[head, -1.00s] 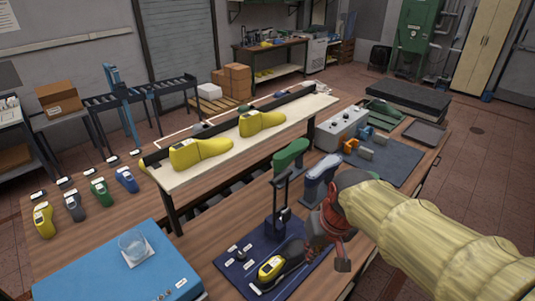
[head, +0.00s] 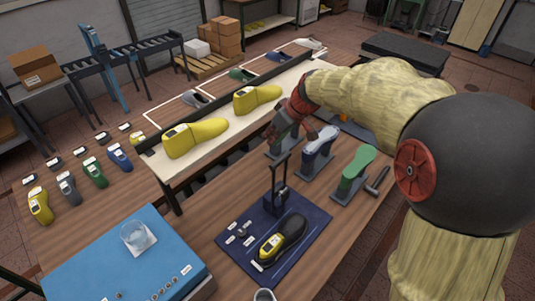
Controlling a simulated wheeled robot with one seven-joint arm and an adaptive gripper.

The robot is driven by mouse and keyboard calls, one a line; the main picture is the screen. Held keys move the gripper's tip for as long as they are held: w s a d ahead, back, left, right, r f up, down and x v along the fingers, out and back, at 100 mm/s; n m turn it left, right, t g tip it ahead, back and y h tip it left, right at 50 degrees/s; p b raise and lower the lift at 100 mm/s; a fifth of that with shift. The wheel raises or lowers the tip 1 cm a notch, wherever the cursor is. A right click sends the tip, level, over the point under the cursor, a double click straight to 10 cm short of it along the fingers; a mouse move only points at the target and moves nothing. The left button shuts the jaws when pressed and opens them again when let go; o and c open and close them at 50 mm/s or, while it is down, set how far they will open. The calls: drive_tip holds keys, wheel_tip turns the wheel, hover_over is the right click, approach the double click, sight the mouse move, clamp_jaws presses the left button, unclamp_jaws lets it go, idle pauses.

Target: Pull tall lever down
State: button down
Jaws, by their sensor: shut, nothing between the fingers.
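The tall lever (head: 279,176) is a dark upright frame with a crossbar at its top, standing at the back of a dark blue mat (head: 307,217). It stands upright. A black and yellow shoe last (head: 287,236) lies on the mat in front of it. My gripper (head: 290,131), dark with red parts, is beyond the lever and a little to its right, above the row of lasts on stands. It is apart from the lever.
A raised white shelf (head: 219,115) bears two yellow lasts. A blue case (head: 115,265) with a glass is front left.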

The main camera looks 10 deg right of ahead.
wheel_tip(320, 180, down, 9)
drive_tip(key=p, duration=0.2)
drive_tip(key=shift+w+a+f, duration=0.15)
drive_tip(key=shift+w+a, duration=0.2)
idle(0.5)
drive_tip(key=shift+s, duration=0.1)
drive_tip(key=shift+d+b, duration=0.1)
drive_tip(key=shift+b, duration=0.35)
